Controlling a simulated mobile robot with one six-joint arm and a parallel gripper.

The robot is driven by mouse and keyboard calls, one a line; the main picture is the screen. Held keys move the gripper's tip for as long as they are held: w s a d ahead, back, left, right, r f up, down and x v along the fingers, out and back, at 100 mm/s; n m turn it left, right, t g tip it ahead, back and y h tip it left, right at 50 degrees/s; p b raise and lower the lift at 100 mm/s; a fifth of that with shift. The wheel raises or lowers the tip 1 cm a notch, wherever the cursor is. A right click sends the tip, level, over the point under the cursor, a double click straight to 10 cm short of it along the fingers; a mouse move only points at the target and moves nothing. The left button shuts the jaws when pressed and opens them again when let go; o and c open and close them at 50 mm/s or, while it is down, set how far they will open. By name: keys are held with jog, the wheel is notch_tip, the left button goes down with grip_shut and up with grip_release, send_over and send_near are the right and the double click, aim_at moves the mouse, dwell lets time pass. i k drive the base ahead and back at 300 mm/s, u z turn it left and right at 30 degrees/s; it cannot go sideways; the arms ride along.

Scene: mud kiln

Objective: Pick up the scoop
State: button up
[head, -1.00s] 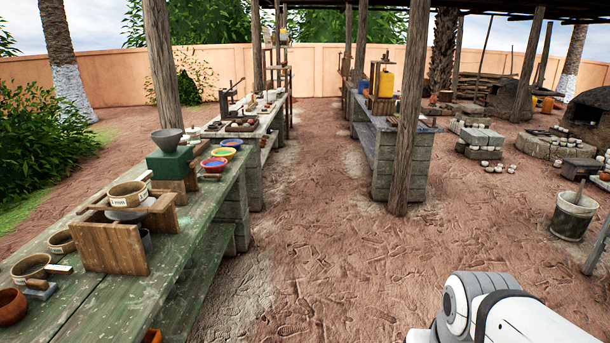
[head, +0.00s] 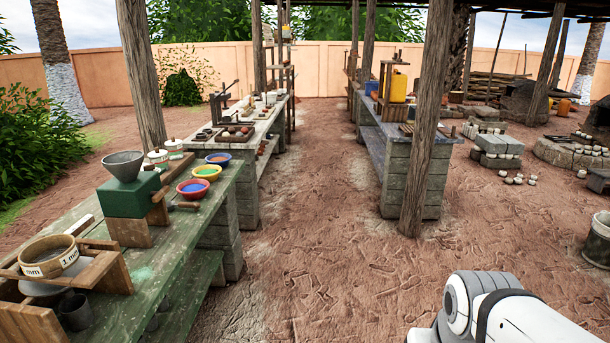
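I cannot make out a scoop for certain. A small item with a brown handle (head: 184,205) lies on the green table (head: 178,255) at the left, beside the red-rimmed bowl (head: 193,189); it is too small to tell what it is. Only a white link of my arm shows at the bottom right of the head view. My gripper is out of view.
The green table also bears a sieve (head: 49,256) on a wooden frame and a funnel (head: 123,165) over a green box. A wooden post (head: 425,120) stands by the right-hand bench (head: 412,180). The dirt aisle between is clear. A bucket (head: 598,243) stands at the right edge.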

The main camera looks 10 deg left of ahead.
aim_at(170, 205)
jog(key=i, duration=1.55)
jog(key=u, duration=0.65)
jog(key=i, duration=1.4)
jog(key=u, duration=1.35)
jog(key=i, duration=1)
jog(key=u, duration=0.55)
